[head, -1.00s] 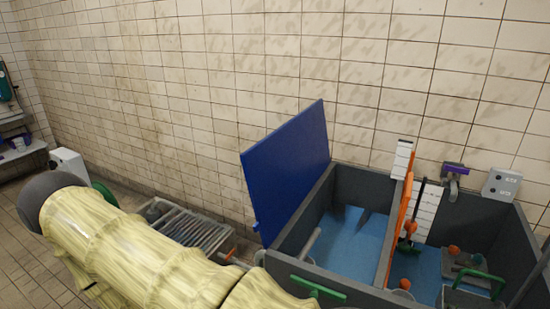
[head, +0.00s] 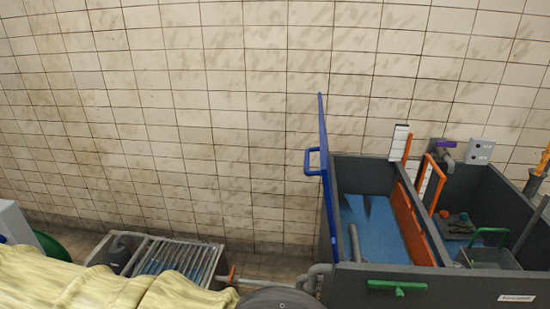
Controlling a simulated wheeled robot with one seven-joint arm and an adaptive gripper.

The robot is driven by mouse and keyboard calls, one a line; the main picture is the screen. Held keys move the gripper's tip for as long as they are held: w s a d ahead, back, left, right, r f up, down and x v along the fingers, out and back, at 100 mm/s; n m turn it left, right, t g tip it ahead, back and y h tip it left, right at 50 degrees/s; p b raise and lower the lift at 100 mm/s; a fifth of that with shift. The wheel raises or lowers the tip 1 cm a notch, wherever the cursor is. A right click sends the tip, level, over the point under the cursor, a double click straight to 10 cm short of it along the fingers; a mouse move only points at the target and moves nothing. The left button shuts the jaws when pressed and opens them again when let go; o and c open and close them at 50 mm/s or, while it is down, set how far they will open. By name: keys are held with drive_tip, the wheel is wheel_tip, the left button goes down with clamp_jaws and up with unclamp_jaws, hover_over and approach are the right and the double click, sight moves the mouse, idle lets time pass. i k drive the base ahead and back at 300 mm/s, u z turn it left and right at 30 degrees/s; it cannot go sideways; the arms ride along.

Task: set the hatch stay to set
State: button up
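The blue hatch (head: 324,170) stands upright at the left side of a dark grey tank (head: 345,284) in the head view. I see it nearly edge-on, with a blue handle (head: 311,162) on its left face. A short grey rod (head: 355,243) stands inside the left compartment, close to the hatch. A green lever (head: 398,287) lies about level on the tank's front wall. I cannot tell which of these is the hatch stay. My arm in its pale yellow cover crosses the lower left. My gripper is not in view.
An orange-edged divider (head: 411,220) splits the tank, which has blue inside. The right compartment holds a grey box with a green handle (head: 488,237). A barred grate (head: 168,257) and grey pipes (head: 318,278) lie left of the tank. A tiled wall is behind.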

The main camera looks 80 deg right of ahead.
sight(398, 286)
drive_tip(key=i, duration=0.85)
drive_tip(key=z, duration=4.4)
